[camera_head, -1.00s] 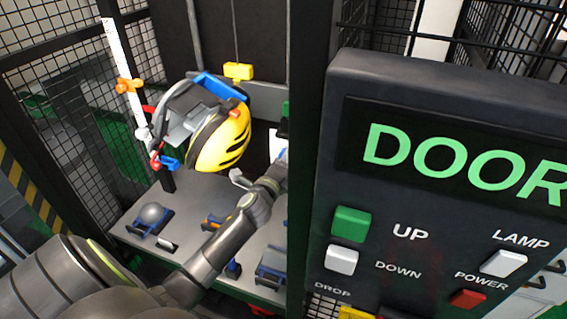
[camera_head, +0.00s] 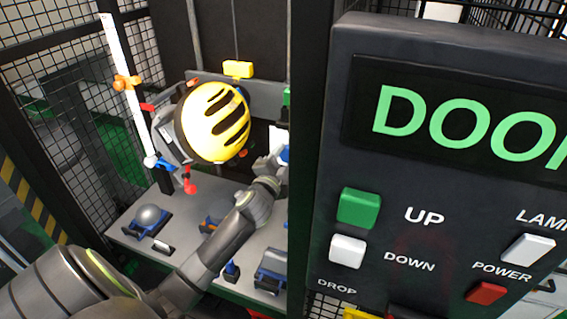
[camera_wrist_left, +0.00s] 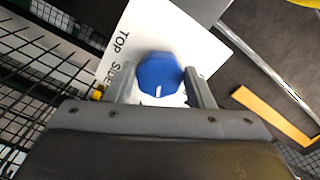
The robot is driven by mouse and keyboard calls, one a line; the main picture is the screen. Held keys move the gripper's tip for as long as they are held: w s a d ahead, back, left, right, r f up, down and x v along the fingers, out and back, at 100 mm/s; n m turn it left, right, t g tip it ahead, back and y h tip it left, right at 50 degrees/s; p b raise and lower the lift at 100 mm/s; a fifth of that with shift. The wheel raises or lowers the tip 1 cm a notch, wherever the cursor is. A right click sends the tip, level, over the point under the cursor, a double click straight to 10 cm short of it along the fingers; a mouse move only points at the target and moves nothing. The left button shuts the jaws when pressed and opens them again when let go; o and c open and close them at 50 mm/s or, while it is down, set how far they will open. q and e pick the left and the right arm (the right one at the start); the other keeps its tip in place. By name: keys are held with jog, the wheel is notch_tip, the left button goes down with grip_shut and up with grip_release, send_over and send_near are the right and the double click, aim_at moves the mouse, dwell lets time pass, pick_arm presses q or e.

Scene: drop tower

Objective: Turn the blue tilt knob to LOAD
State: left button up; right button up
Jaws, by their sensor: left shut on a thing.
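The blue tilt knob (camera_wrist_left: 160,74) sits on a white label plate (camera_wrist_left: 168,28) in the left wrist view. The words TOP and SIDE show on the plate; no LOAD mark is visible. The knob's white pointer line points to the bottom of that picture. My left gripper (camera_wrist_left: 163,78) is shut on the knob, one finger on each side. In the head view my left gripper (camera_head: 272,162) reaches behind the dark post, and only a sliver of blue shows there. The yellow and black striped helmet (camera_head: 212,122) hangs in its carriage. My right gripper is out of view.
A control panel (camera_head: 335,110) reading DOOR with UP, DOWN, DROP, LAMP and POWER fills the right side. A dark post (camera_head: 310,130) stands beside my wrist. Below the helmet, a grey table (camera_head: 195,262) carries several anvils. Mesh walls close the left.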

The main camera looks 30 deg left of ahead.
pick_arm(q)
jog(key=n, duration=0.1)
jog(key=n+b, duration=0.1)
jog(key=n, duration=0.2)
jog(key=shift+f+n+b, duration=0.3)
jog(key=shift+b, duration=0.05)
jog(key=n+b, duration=0.1)
jog(key=n, duration=0.2)
jog(key=shift+d+n, duration=0.1)
jog(key=shift+n, duration=1)
jog(key=shift+d+n+b, duration=0.1)
jog(key=shift+n+b, duration=0.4)
jog(key=shift+n, duration=0.7)
jog(key=o, duration=1)
jog(key=shift+c, duration=0.2)
jog(key=shift+r, duration=0.1)
